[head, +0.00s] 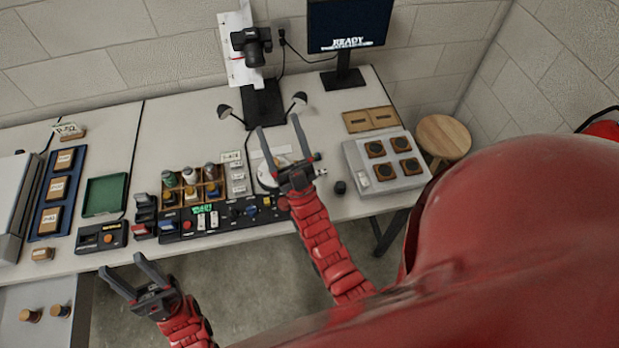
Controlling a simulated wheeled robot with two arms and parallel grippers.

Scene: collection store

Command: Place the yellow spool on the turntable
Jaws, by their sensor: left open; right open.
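The wooden rack (222,187) at the middle left of the bench holds several small spools. A yellowish one (190,194) sits in its front row; the spools are too small to make out well. The turntable (267,179) is a pale disc on the bench, partly hidden by my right gripper (279,125). My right gripper is open, with nothing between its fingers, above the turntable and the bench behind it. My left gripper (122,263) is open and empty in front of the bench's front edge, at the lower left, well apart from the rack.
A camera (251,45) on a stand and two small lamps rise behind the turntable. A black control panel (228,215) lies along the front edge. A grey box with several dark discs (362,181) stands right. A green tray (104,195) and blue tray (47,222) lie left.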

